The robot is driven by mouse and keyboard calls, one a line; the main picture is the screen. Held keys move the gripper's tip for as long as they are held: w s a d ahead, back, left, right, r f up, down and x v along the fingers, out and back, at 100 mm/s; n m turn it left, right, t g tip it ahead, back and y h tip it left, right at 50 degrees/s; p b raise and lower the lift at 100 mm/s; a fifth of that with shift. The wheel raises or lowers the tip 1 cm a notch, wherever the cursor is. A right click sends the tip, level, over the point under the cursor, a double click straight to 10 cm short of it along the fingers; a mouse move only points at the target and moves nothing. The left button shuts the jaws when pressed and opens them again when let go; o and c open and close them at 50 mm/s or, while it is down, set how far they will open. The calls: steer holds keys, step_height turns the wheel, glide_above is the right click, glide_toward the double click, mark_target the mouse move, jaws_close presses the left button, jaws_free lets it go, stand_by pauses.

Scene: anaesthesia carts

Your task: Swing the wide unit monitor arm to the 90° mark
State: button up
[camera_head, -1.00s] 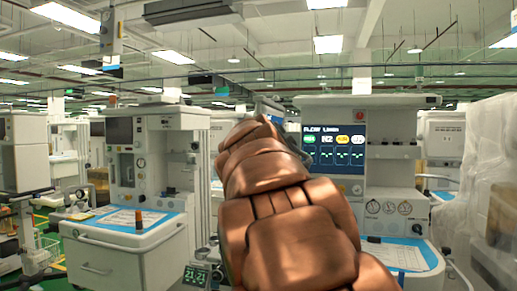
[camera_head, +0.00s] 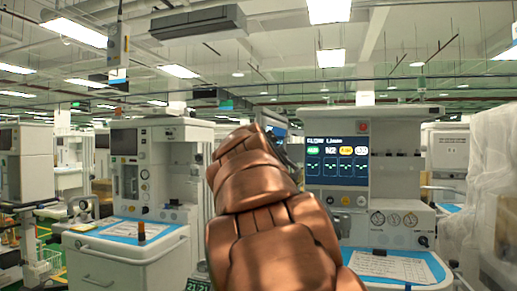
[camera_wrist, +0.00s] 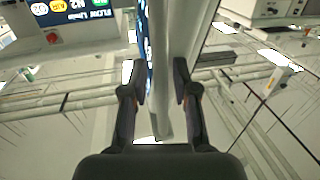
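The right-hand unit (camera_head: 395,165) is a pale machine with a lit flow display (camera_head: 337,160). The monitor (camera_head: 277,131) shows only in part behind my copper-coloured arm, left of that display, with a bluish screen edge. In the wrist view it is a narrow pale panel edge (camera_wrist: 162,112) with a blue screen strip on its left, seen nearly edge-on. My gripper (camera_wrist: 160,82) is open, one finger on each side of this panel; I cannot tell whether either finger touches it. In the head view my arm hides the gripper. The arm's pivot and angle marks cannot be made out.
Another anaesthesia unit (camera_head: 150,170) with a blue-edged worktop stands at left. The right unit's worktop (camera_head: 395,266) holds a paper sheet. A plastic-wrapped item (camera_head: 490,215) stands at far right. Ceiling pipes and lamps are overhead.

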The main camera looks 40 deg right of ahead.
steer(key=shift+o, duration=0.4)
steer(key=shift+s, duration=0.1)
steer(key=v, duration=1.1)
steer(key=shift+s+a, duration=0.3)
